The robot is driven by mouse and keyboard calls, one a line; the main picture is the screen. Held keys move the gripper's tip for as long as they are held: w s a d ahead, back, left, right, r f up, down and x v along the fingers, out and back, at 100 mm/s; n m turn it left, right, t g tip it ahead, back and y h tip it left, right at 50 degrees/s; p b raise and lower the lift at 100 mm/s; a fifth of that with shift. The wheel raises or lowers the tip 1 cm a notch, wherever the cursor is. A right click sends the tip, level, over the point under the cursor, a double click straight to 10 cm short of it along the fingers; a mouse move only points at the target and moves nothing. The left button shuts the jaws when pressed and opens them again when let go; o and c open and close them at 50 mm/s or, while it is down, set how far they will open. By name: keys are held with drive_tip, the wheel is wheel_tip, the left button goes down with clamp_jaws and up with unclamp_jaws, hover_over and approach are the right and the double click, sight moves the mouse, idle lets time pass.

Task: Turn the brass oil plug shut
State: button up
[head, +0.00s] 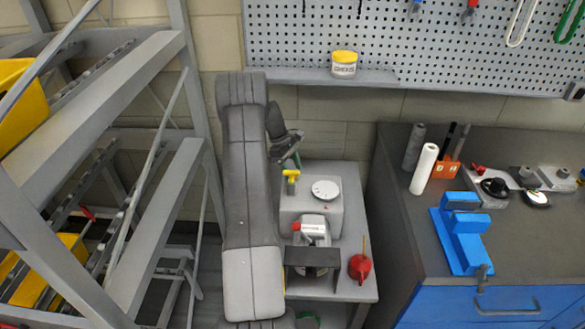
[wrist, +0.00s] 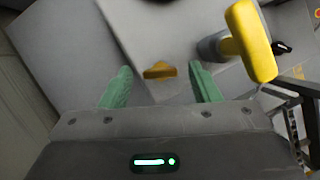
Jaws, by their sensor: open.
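The brass oil plug (wrist: 160,70) shows in the wrist view as a small brass wing-shaped piece on the grey surface of the machine (head: 300,205). I cannot make it out in the head view, where my arm covers part of the machine. My gripper (wrist: 161,78) is open, with one green finger to the left of the plug and the other to its right. The plug lies between the fingertips in the picture, with a visible gap on each side. Nothing is held. How far the fingertips are from the plug in depth is unclear.
A yellow T-handle (wrist: 250,40) stands close to the right finger; it also shows in the head view (head: 290,178). A white dial (head: 325,190), a red-ended lever (head: 310,228) and a red oil can (head: 358,267) are nearby. A rack (head: 160,230) stands left, a workbench (head: 500,240) right.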

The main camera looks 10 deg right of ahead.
drive_tip(key=shift+f, duration=0.1)
drive_tip(key=c, duration=1)
drive_tip(key=shift+m, duration=0.4)
drive_tip(key=m+y, duration=0.1)
drive_tip(key=m, duration=0.2)
drive_tip(key=m+g+y+b, duration=0.1)
drive_tip(key=m, duration=0.1)
drive_tip(key=shift+d+m, duration=0.2)
drive_tip(key=shift+m, duration=0.2)
drive_tip(key=m+y, duration=0.1)
drive_tip(key=m, duration=0.2)
drive_tip(key=m+y, duration=0.1)
drive_tip(key=m, duration=0.2)
drive_tip(key=shift+w+d+y+b, duration=0.1)
drive_tip(key=shift+d+y+b, duration=0.05)
drive_tip(key=shift+y+b, duration=0.15)
drive_tip(key=shift+m, duration=0.4)
